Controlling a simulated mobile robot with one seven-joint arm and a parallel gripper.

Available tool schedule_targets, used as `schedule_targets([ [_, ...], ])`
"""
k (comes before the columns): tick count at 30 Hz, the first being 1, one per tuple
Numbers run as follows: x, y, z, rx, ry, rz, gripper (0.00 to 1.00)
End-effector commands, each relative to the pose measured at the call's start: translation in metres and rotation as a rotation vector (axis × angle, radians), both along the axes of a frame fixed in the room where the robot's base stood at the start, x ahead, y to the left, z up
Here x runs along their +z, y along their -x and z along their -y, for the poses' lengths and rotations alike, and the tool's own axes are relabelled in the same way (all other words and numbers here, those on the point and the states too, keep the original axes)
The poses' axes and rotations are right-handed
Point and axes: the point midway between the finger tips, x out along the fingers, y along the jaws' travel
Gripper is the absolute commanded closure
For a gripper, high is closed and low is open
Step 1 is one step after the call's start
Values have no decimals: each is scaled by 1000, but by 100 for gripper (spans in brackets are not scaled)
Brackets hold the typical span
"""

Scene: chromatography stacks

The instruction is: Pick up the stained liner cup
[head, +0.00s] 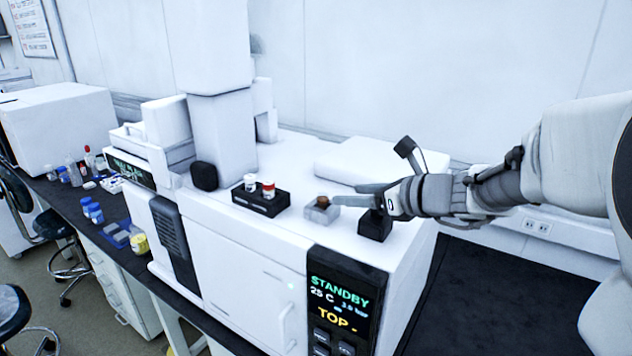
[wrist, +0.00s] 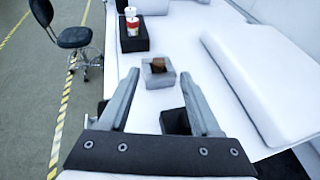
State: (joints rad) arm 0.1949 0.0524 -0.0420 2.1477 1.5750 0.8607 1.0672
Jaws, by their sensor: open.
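A small brown, stained-looking cup (head: 322,201), which I take as the liner cup, sits in a grey square block (head: 320,215) on top of the white instrument. In the wrist view the brown cup (wrist: 158,65) shows inside the block (wrist: 158,80), lined up between my fingertips. My gripper (head: 347,195) is open and empty, with its fingers level and pointing left at the block. The fingertips (wrist: 158,75) appear close to the block on its right side in the head view. Whether they touch it, I cannot tell.
A black rack (head: 262,203) with a white cup (head: 250,182) and a red-and-white cup (head: 268,188) stands left of the block. A black box (head: 375,226) lies below my gripper. A white slab (wrist: 262,75) lies to the right in the wrist view.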

Motion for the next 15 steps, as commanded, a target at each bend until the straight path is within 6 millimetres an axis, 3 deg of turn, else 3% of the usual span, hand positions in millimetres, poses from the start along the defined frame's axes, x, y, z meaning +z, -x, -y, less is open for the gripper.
schedule_targets([
  [4,-9,-16,-15,3,0,-2,36],
  [15,-27,-36,-34,1,0,-3,36],
])
